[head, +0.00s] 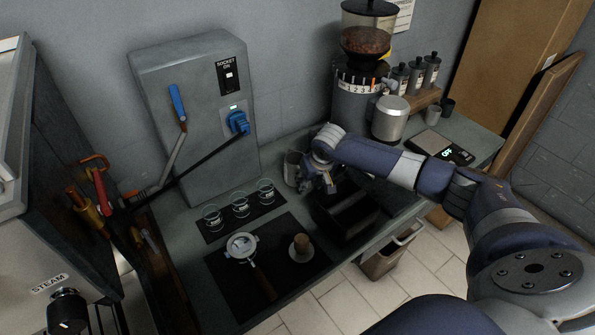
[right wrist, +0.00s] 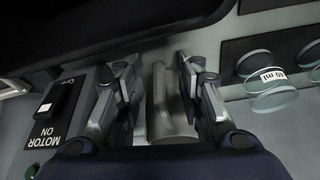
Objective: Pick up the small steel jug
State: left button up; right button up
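The small steel jug (head: 292,168) stands on the grey counter by the right edge of the grey socket box, partly hidden by my right gripper. My right gripper (head: 318,184) is low over the counter, right beside the jug. In the right wrist view the two fingers of my right gripper (right wrist: 157,72) are spread apart, with the pale metal jug (right wrist: 172,108) between them. The jug looks nearer the right-hand finger there, and I cannot tell whether it touches. My left gripper is in neither view.
A black knock box (head: 345,215) is close in front of my right gripper. Several small glasses (head: 240,204) stand on a dark mat to its left. A portafilter (head: 243,248) and a tamper (head: 301,246) lie nearer. The grinder (head: 358,100) stands behind.

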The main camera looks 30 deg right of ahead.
jog(key=shift+w+f, duration=0.15)
jog(key=shift+f, duration=0.05)
grip_shut()
jog(key=shift+r, duration=0.1)
